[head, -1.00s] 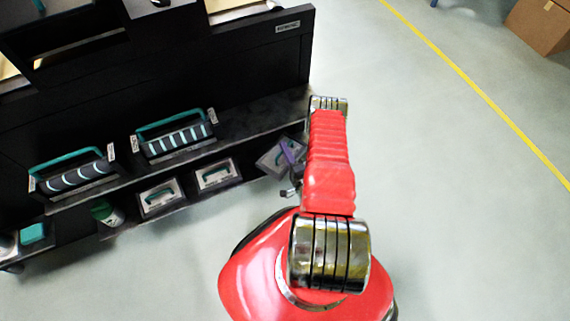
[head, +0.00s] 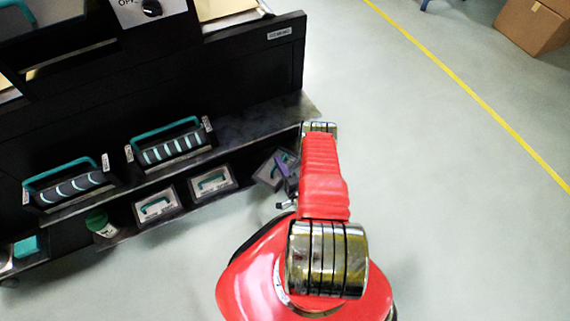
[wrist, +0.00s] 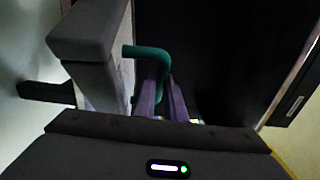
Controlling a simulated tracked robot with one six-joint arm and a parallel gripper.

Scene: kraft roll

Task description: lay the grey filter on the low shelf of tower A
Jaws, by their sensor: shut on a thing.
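A grey filter (head: 266,171) with a teal handle hangs tilted at the right end of the low shelf (head: 125,231) in the head view. My gripper (head: 287,179) has purple fingers and is shut on the filter's handle. In the wrist view the teal handle (wrist: 150,54) runs to the purple fingers (wrist: 163,98), and the grey filter body (wrist: 95,55) fills the left. Whether the filter touches the shelf is not clear. Two similar grey filters (head: 157,203) (head: 213,181) sit to its left on the low shelf.
Two dark teal-handled units (head: 69,185) (head: 170,146) stand on the shelf above. A green-and-white container (head: 99,223) is at the low shelf's left. The dark cabinet's label (head: 281,33) is unreadable. Floor to the right is clear up to a cardboard box (head: 532,25).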

